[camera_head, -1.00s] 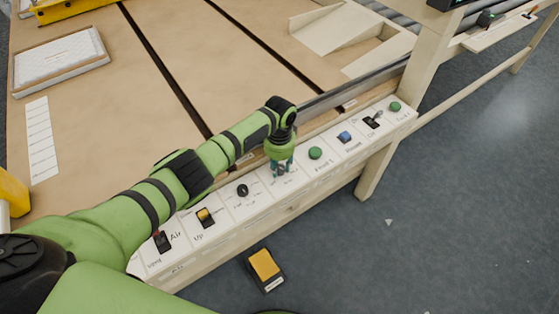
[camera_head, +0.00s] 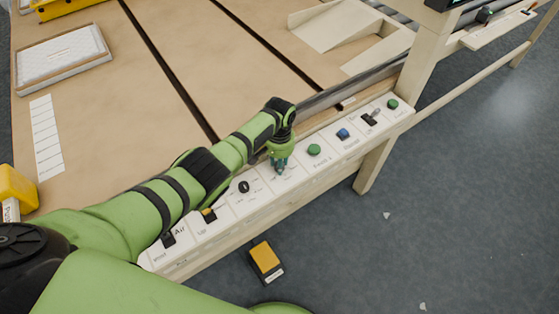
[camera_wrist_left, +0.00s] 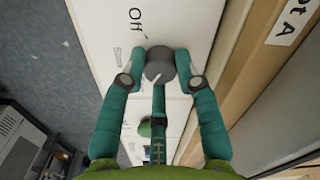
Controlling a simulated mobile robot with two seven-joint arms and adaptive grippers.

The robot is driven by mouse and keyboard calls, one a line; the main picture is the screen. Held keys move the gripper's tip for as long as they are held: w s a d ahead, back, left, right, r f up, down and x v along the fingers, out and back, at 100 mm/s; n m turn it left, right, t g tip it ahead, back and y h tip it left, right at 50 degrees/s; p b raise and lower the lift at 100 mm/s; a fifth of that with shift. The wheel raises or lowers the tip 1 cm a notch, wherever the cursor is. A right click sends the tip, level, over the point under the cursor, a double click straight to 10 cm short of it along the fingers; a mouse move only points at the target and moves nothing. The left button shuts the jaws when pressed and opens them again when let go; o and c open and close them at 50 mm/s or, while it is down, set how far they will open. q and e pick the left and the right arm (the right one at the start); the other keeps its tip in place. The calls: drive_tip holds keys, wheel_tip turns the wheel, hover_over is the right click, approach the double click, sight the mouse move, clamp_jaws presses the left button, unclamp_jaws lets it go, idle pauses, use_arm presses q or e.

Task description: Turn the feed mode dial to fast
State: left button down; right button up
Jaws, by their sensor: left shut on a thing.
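The feed mode dial (camera_wrist_left: 159,63) is a round dark grey knob with a white pointer line, seen in the left wrist view. The words "Off" and "Slow" show beside it on the white panel; a "Fast" label is not visible. My left gripper (camera_head: 281,170) is over the control panel (camera_head: 238,203), fingers pointing down. In the wrist view its teal fingers are shut on the dial from both sides. In the head view the gripper hides the dial. My right gripper is not in view.
A green button (camera_head: 314,150), a blue button (camera_head: 343,133) and a black lever switch (camera_head: 370,118) sit right. A yellow-topped pedal (camera_head: 265,257) lies on the floor.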

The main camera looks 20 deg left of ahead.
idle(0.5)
use_arm(q)
drive_tip(key=c, duration=0.9)
unclamp_jaws()
drive_tip(key=shift+r, duration=0.15)
wheel_tip(320, 180, up, 12)
